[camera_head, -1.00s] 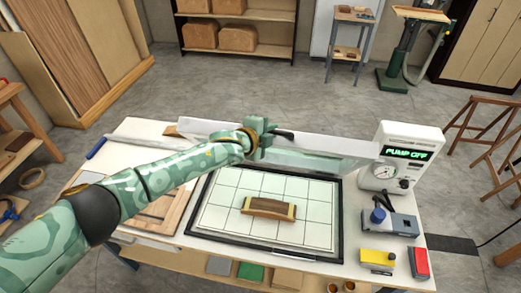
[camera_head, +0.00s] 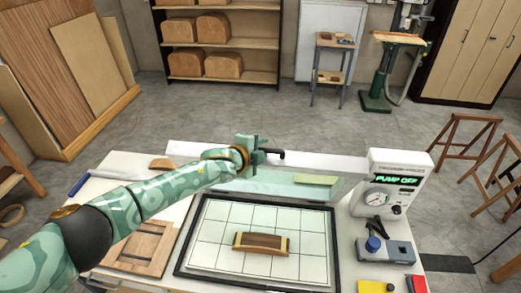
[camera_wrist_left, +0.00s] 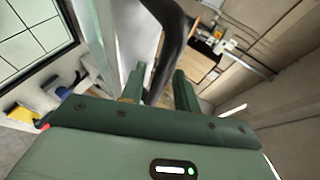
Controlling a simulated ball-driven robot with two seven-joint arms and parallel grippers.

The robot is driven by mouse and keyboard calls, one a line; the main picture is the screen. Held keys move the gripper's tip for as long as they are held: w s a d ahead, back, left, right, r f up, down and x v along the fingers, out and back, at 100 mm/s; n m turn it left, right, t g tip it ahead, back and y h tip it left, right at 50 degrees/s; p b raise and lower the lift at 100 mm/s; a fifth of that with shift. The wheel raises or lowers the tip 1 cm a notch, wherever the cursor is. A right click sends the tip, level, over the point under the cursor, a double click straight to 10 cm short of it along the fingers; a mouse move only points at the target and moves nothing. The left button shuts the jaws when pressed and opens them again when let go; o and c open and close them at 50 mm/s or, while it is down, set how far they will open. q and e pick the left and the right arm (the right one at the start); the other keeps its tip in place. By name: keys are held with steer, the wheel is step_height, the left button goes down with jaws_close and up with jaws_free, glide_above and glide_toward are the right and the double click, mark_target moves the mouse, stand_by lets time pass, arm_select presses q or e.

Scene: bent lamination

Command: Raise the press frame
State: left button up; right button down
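The press frame (camera_head: 320,165) stands raised and tilted at the back of the bench, with a clear sheet (camera_head: 270,183) in it. My left gripper (camera_head: 262,153) is at the black handle on the frame's upper edge. In the left wrist view the black handle (camera_wrist_left: 172,35) passes between the two fingers (camera_wrist_left: 160,88), which look closed around it; the exact contact is partly hidden. Below the frame, a curved wood piece (camera_head: 261,243) with pale ends lies on the gridded press bed (camera_head: 215,232). My right gripper is not in view.
The pump box (camera_head: 397,167) with gauge reads "PUMP OFF" at the right. A grey device with a blue knob (camera_head: 375,244), a yellow block (camera_head: 375,287) and a red block (camera_head: 416,284) are in front of it. Wooden panels (camera_head: 140,245) lie left of the bed.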

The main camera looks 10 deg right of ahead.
arm_select(q)
steer(key=shift+s+a+f, duration=0.1)
steer(key=shift+s+f, duration=0.05)
steer(key=shift+f, duration=0.05)
steer(key=v, duration=1.6)
steer(key=shift+r+p, duration=0.15)
steer(key=shift+p, duration=0.3)
steer(key=shift+s, duration=0.1)
